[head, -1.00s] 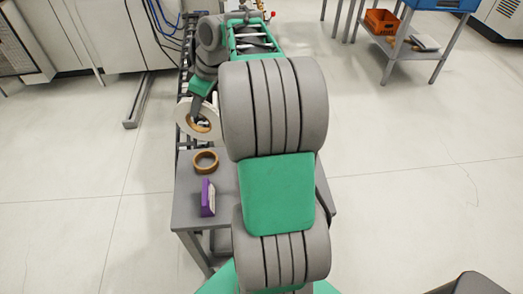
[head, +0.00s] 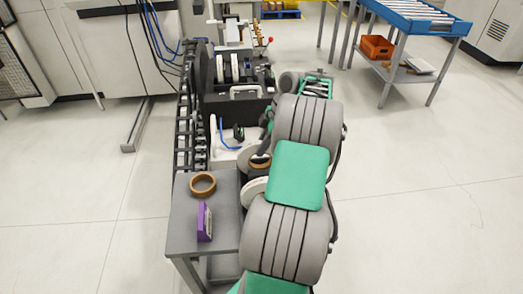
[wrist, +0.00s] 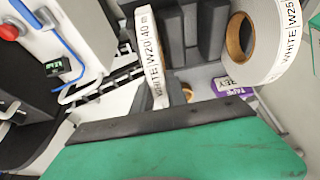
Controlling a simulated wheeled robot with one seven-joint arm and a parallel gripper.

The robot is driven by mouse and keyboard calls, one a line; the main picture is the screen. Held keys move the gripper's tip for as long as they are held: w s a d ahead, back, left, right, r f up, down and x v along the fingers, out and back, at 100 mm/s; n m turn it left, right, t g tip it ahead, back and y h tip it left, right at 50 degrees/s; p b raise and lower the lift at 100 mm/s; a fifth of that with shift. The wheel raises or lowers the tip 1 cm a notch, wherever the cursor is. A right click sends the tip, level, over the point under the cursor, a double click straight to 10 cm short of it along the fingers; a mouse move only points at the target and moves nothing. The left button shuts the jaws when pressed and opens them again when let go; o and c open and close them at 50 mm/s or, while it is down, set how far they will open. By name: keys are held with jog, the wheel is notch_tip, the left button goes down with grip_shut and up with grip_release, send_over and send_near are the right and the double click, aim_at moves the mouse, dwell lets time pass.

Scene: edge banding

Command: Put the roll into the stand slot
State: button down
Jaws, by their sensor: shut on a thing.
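A white roll labelled WHITE W20 40 m (wrist: 160,60) stands nearly edge-on at the front edge of my gripper (wrist: 165,108) in the wrist view. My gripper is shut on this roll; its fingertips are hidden. Dark grey blocks (wrist: 211,32) rise just right of the roll, with a gap between them; they look like parts of the stand, but I cannot tell whether the roll is in a slot. Another white roll, labelled W25 (wrist: 278,55), with a brown core, is further right. In the head view a white roll (head: 254,190) shows partly behind my arm.
A brown ring (head: 202,184) and a purple box (head: 205,222) lie on the grey table (head: 183,232). The machine with a blue tube (head: 222,133) is beyond. A blue-topped cart (head: 420,12) stands at back right. Floor on the right is clear.

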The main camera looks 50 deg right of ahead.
jog(key=shift+f+b, duration=0.3)
jog(key=shift+f, duration=0.1)
jog(key=c, duration=1.3)
grip_release()
jog(key=shift+r, duration=0.1)
